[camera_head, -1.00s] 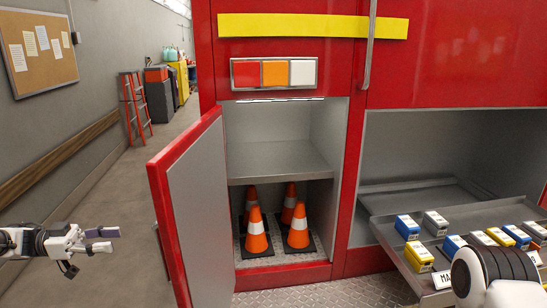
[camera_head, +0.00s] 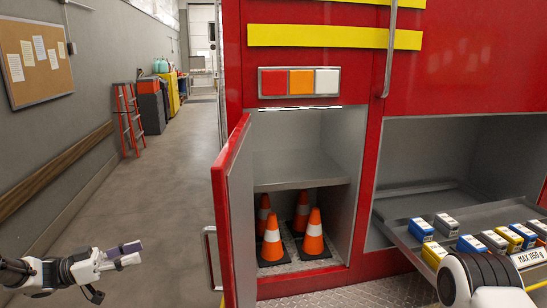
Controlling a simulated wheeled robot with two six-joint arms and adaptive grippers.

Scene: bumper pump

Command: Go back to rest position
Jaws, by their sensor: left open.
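My left gripper (camera_head: 128,254) is at the lower left, open and empty, with its fingers pointing right over the floor. It is apart from the open red compartment door (camera_head: 232,215). My right arm shows as a white and black link (camera_head: 485,280) at the lower right, in front of the pull-out tray (camera_head: 385,228). The right gripper itself is out of the picture.
The red truck (camera_head: 465,60) fills the right side. Several orange cones (camera_head: 313,235) stand in its open compartment. Several small boxes (camera_head: 420,229) lie on the tray. Free floor (camera_head: 170,190) runs back on the left, past a red ladder (camera_head: 129,115).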

